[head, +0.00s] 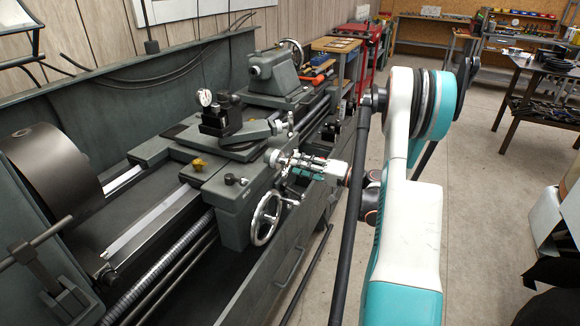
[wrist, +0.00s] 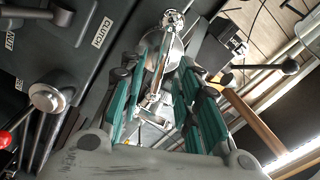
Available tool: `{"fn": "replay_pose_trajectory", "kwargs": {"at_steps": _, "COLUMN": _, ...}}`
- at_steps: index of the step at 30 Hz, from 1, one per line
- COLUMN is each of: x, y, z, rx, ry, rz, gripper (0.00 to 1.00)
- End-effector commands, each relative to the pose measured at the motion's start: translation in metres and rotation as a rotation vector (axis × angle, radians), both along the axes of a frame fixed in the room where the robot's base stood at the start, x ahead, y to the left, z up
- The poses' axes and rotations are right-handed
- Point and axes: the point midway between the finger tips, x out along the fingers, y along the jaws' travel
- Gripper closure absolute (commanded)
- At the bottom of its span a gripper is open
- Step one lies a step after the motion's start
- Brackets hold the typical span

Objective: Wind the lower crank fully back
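The lower crank (wrist: 156,82) is a shiny metal arm with a rounded end, seen between my fingers in the wrist view. In the head view it is mostly hidden at the front of the lathe carriage (head: 232,187). My gripper (head: 292,162) reaches in from the right at that spot. In the wrist view my gripper (wrist: 163,68) has its teal-padded fingers apart, on either side of the crank. I cannot tell whether a pad touches it. An upper crank (head: 283,124) sits above and behind on the compound slide.
A large handwheel (head: 266,217) stands just below and left of my gripper. A red-knobbed lever (wrist: 6,139) and a round metal knob (wrist: 47,97) lie left in the wrist view. The tailstock (head: 273,75) is behind. Open floor (head: 480,190) lies right.

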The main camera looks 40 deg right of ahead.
Motion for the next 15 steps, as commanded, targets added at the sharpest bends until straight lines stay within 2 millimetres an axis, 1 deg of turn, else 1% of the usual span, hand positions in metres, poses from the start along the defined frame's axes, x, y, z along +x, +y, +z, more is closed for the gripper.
{"fn": "replay_pose_trajectory", "kwargs": {"at_steps": 1, "x": 0.009, "y": 0.004, "z": -0.002, "rx": 0.000, "ry": 0.000, "rz": 0.003, "gripper": 0.70}}
{"fn": "replay_pose_trajectory", "kwargs": {"at_steps": 3, "x": 0.018, "y": 0.008, "z": -0.002, "rx": 0.000, "ry": 0.000, "rz": 0.002, "gripper": 0.70}}
{"fn": "replay_pose_trajectory", "kwargs": {"at_steps": 6, "x": 0.029, "y": 0.012, "z": -0.001, "rx": 0.000, "ry": 0.000, "rz": 0.002, "gripper": 0.70}}
{"fn": "replay_pose_trajectory", "kwargs": {"at_steps": 10, "x": 0.037, "y": 0.015, "z": -0.001, "rx": 0.000, "ry": 0.000, "rz": 0.000, "gripper": 0.70}}
{"fn": "replay_pose_trajectory", "kwargs": {"at_steps": 15, "x": 0.039, "y": 0.016, "z": 0.000, "rx": 0.000, "ry": 0.001, "rz": 0.000, "gripper": 0.70}}
